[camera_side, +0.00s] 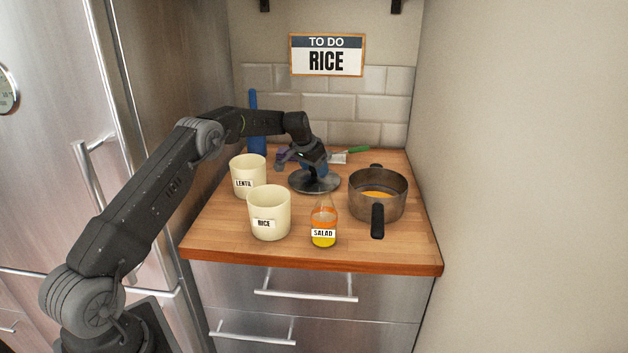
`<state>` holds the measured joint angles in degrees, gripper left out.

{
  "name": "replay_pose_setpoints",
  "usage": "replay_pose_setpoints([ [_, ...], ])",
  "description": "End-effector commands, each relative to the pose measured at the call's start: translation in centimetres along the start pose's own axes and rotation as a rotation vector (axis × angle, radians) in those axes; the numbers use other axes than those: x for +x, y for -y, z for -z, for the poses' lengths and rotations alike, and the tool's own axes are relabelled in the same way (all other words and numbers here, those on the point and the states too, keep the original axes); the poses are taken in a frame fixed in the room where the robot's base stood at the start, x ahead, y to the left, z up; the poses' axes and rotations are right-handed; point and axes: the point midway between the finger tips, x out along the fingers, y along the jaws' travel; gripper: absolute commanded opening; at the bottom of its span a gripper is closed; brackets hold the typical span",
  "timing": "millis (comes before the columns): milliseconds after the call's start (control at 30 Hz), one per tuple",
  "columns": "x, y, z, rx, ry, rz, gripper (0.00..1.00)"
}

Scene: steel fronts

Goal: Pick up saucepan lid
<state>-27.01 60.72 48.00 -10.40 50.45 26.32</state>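The saucepan lid (300,186) is a dark, round, flat disc on the wooden counter, left of the saucepan. My gripper (315,172) points down over the middle of the lid, where its fingers meet or nearly meet the top. The lid's knob is hidden by the gripper, and I cannot tell whether the fingers are closed on it. The lid looks level, and no clear gap shows beneath it. The saucepan (362,207) is dark metal and uncovered, with orange contents and a black handle toward the front.
A LENTIL canister (247,172) and a RICE canister (269,218) stand left of the lid. A SALAD bottle (323,228) stands in front. A green-handled utensil (352,151) and a tall blue object (256,125) are at the back. Bare wooden counter (385,250) shows at front right.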

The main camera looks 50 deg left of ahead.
Motion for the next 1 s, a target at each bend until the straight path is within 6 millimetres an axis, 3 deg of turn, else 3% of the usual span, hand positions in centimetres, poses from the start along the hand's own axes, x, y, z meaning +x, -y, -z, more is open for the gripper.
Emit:
replay_pose_setpoints([
  [67, 0.0, 0.0, 0.0, 0.0, 0.0, 0.0, 0.58],
  [600, -0.1, 0.0, 0.0, 0.0, 0.0, 0.0, 0.07],
  [867, -0.4, 0.0, 0.2, 0.0, -0.002, 0.001, 0.07],
  [1000, -2.0, 0.1, 0.9, 0.001, -0.005, 0.002, 0.07],
])
